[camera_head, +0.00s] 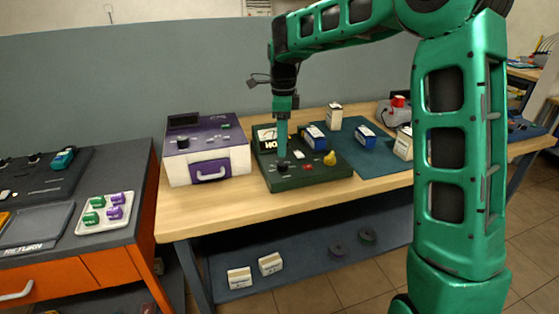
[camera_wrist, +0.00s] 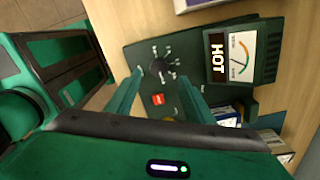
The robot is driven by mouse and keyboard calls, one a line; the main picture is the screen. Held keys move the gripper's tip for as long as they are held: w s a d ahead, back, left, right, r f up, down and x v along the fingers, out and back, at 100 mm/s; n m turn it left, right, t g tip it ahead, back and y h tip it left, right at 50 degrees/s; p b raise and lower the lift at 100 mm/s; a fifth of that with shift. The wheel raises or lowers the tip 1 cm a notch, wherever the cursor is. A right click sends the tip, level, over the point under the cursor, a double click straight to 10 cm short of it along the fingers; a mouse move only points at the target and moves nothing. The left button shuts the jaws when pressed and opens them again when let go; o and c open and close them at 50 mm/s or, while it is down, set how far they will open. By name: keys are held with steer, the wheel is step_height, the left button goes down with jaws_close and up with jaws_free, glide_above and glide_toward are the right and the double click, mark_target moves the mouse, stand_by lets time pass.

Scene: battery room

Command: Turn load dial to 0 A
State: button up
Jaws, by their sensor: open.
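The load dial (camera_wrist: 158,67) is a round black knob ringed by pale tick marks on the dark green tester (camera_head: 318,180). In the wrist view it lies between and slightly beyond my fingertips; I cannot tell whether they touch it. The tick labels and the dial's setting are too small to read. My gripper (camera_head: 282,157) points down over the tester's front left part, and its two open green fingers show in the wrist view (camera_wrist: 160,80).
A red switch (camera_wrist: 157,99) sits close to the dial. A yellow knob-like piece (camera_head: 330,158) and small boxed batteries (camera_head: 315,136) are to the right. A purple and white case (camera_head: 205,160) stands left of the tester. Bare wooden bench lies in front.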

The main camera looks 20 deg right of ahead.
mark_target(283, 163)
step_height(283, 163, down, 7)
steer(key=shift+r, duration=0.2)
